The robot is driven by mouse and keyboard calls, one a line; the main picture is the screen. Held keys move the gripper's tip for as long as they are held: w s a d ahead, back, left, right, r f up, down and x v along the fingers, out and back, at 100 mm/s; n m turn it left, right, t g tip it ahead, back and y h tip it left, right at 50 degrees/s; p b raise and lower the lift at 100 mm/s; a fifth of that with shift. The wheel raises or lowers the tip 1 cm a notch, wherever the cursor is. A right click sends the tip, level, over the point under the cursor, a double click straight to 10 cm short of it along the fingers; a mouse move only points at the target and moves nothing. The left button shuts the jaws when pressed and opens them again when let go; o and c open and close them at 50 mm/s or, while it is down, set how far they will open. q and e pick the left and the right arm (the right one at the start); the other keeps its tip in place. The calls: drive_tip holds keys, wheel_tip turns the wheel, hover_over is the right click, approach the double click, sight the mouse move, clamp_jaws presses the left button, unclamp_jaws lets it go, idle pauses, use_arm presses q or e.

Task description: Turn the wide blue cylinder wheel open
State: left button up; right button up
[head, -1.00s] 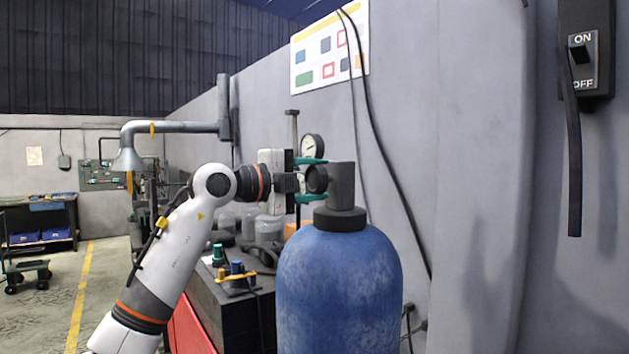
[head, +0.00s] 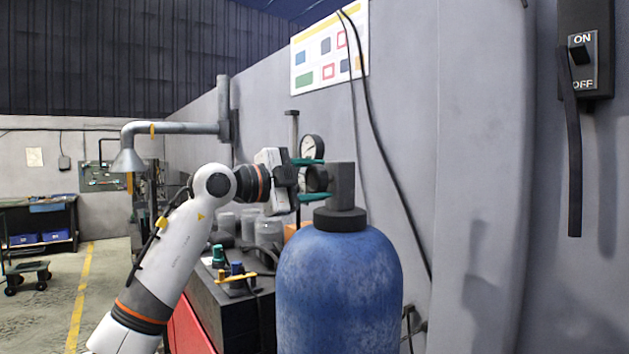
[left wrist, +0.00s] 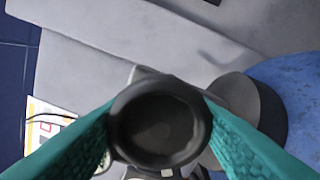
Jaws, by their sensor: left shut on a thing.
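The wide blue cylinder (head: 340,290) stands upright at the lower middle of the head view. Its grey valve block (head: 343,183) sits on a dark collar at the top. The dark round wheel (head: 318,180) is on the valve's left side. My left gripper (head: 311,179) reaches it from the left, with teal fingers above and below the wheel. In the left wrist view the wheel (left wrist: 160,128) shows end-on, with a teal finger against each side. The gripper is shut on it. My right gripper is in neither view.
A round gauge (head: 311,147) is close behind the gripper. A dark bench (head: 232,300) with jars and fittings stands left of the cylinder. A grey wall with a hanging cable and an ON/OFF switch (head: 582,60) is at the right.

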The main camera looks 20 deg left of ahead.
use_arm(q)
drive_tip(key=o, duration=1)
drive_tip(key=shift+a, duration=0.15)
drive_tip(key=shift+c, duration=0.2)
drive_tip(key=shift+s+f, duration=0.1)
drive_tip(key=shift+s+a+b, duration=0.2)
drive_tip(key=shift+s+b, duration=0.05)
drive_tip(key=shift+b, duration=0.1)
drive_tip(key=b+v, duration=0.4)
drive_tip(key=v, duration=0.7)
drive_tip(key=shift+b, duration=0.35)
drive_tip(key=shift+a, duration=0.15)
